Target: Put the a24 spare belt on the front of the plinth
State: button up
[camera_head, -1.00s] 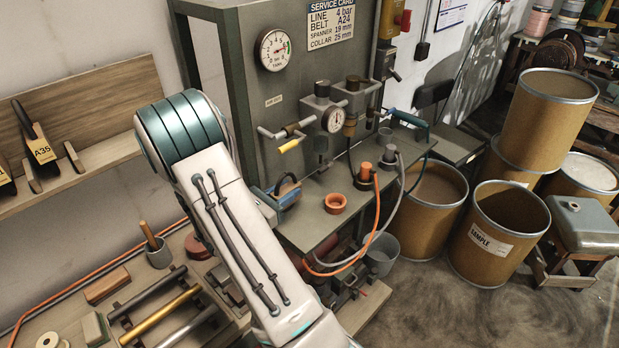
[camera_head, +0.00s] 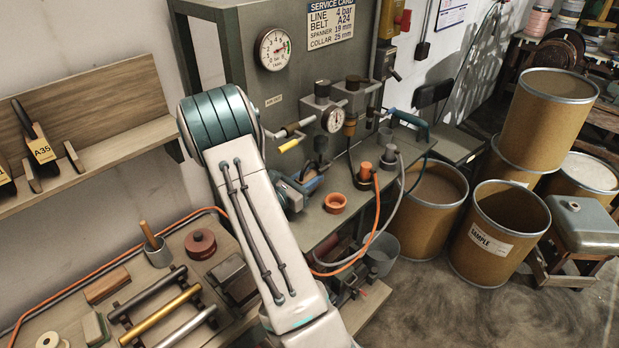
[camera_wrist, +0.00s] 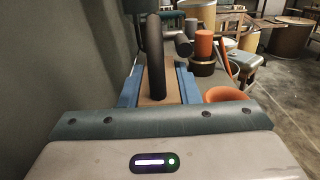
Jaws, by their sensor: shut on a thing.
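My gripper (camera_head: 303,190) has blue fingers and is partly hidden behind my arm in the head view. In the wrist view the gripper (camera_wrist: 160,86) is shut on a dark, curved band, seemingly the spare belt (camera_wrist: 156,62), standing up between the fingers. A tan piece shows at the band's base. I cannot read any belt label there. The grey-green plinth (camera_head: 334,226) carries gauges and fittings, and my gripper is over its left part. Whether the belt touches the plinth is hidden. The service card (camera_head: 331,20) reads belt A24.
A belt labelled A35 (camera_head: 42,150) sits on the wall shelf (camera_head: 100,150). An orange ring (camera_head: 335,203), orange and grey hoses, and valves crowd the plinth. A lower bench (camera_head: 75,318) holds rods and a red disc (camera_head: 200,243). Drums (camera_head: 497,232) stand at right; the floor before them is clear.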

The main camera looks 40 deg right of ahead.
jog(key=shift+f, duration=0.3)
jog(key=o, duration=1)
jog(key=shift+r, duration=0.1)
jog(key=shift+o, duration=0.2)
jog(key=shift+r, duration=0.15)
